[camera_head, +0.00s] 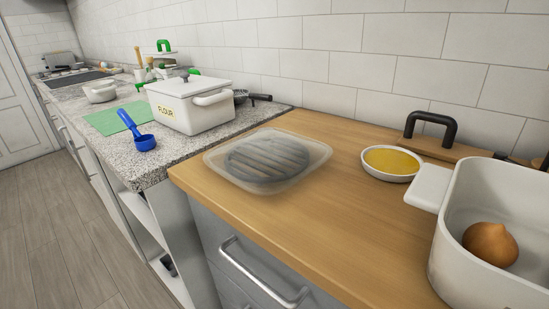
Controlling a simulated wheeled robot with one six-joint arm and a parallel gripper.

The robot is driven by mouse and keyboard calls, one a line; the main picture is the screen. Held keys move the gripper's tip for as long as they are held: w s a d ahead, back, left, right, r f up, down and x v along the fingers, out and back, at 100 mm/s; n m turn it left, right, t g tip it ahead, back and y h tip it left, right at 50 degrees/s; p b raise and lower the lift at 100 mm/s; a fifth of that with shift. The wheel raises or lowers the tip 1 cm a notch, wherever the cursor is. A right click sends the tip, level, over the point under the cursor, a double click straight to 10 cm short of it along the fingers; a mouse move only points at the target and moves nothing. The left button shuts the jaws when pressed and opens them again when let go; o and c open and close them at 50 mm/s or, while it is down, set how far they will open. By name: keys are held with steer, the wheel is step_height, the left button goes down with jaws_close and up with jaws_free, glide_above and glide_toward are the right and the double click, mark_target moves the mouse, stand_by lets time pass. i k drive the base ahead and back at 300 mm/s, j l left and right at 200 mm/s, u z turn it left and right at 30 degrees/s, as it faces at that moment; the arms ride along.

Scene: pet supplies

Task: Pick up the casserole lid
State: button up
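No part of my gripper shows in this view. A black arched handle (431,122) stands on a flat wood-coloured piece (440,150) at the back of the wooden counter, near the tiled wall. This may be the casserole lid, but its outline blends with the counter and I cannot tell for sure. The white casserole (448,255) stands open at the right edge, cut off by the frame. A brown onion (490,243) lies inside it. A white flour box (190,103) with its own knobbed lid stands on the stone counter.
A white bowl (403,175) of yellow contents sits in front of the black handle. A translucent container (222,182) with a grey ridged thing lies left of it. A blue scoop (145,143) and green mat (112,120) are farther left. The wooden counter's front middle is clear.

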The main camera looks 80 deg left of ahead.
mark_target(269, 160)
steer(key=k+j+u, duration=0.15)
steer(key=u, duration=0.2)
steer(key=k+j+u, duration=0.1)
steer(key=u, duration=1.3)
steer(key=z, duration=1.4)
steer(key=u, duration=1.4)
